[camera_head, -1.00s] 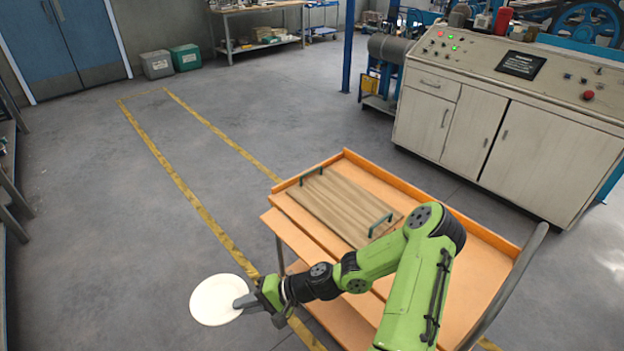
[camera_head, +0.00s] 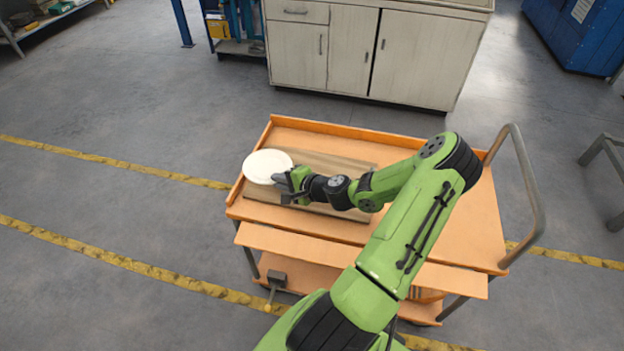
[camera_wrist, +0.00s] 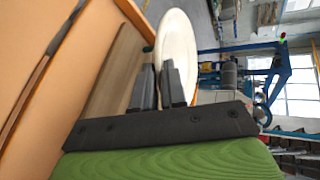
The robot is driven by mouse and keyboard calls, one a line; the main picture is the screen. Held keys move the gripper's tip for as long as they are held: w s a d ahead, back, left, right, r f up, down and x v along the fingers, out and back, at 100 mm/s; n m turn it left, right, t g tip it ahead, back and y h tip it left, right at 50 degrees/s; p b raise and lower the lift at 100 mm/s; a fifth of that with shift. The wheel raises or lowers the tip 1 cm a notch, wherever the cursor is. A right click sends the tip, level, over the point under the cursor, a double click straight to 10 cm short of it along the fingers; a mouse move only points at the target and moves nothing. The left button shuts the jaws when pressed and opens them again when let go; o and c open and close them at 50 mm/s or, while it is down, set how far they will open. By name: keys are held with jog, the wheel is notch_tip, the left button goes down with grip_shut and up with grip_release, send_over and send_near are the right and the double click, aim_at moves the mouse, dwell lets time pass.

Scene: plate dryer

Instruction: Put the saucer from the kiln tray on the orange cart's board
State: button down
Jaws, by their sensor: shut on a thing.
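The cream saucer (camera_head: 265,165) is held at its edge by my gripper (camera_head: 285,180). In the head view it overlaps the left end of the wooden board (camera_head: 340,161) on the orange cart (camera_head: 455,235). In the wrist view the saucer (camera_wrist: 176,45) stands between the two dark fingers (camera_wrist: 160,85), with the board (camera_wrist: 118,70) to the left of it. The gripper is shut on the saucer. The saucer looks to be above the board, but I cannot tell how large the gap is. My arm hides part of the board, including its right side.
The cart has a raised orange rim and a grey push handle (camera_head: 532,200) on the right. A lower shelf (camera_head: 290,275) shows underneath. The floor to the left is clear, with yellow lines.

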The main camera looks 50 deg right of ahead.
jog(key=s+d+r+m+h, duration=0.1)
jog(key=s+d+m+h, duration=0.4)
jog(key=d, duration=0.5)
jog(key=shift+n+g, duration=0.4)
jog(key=shift+n, duration=0.1)
jog(key=f+b, duration=0.1)
jog(key=f, duration=0.2)
jog(key=f+b, duration=0.1)
jog(key=f, duration=0.2)
jog(key=s+f+b, duration=0.1)
jog(key=f, duration=0.2)
jog(key=shift+d+f+b, duration=0.15)
jog(key=shift+f+b, duration=0.15)
jog(key=shift+b, duration=0.1)
jog(key=c, duration=1.5)
grip_release()
jog(key=shift+o, duration=0.2)
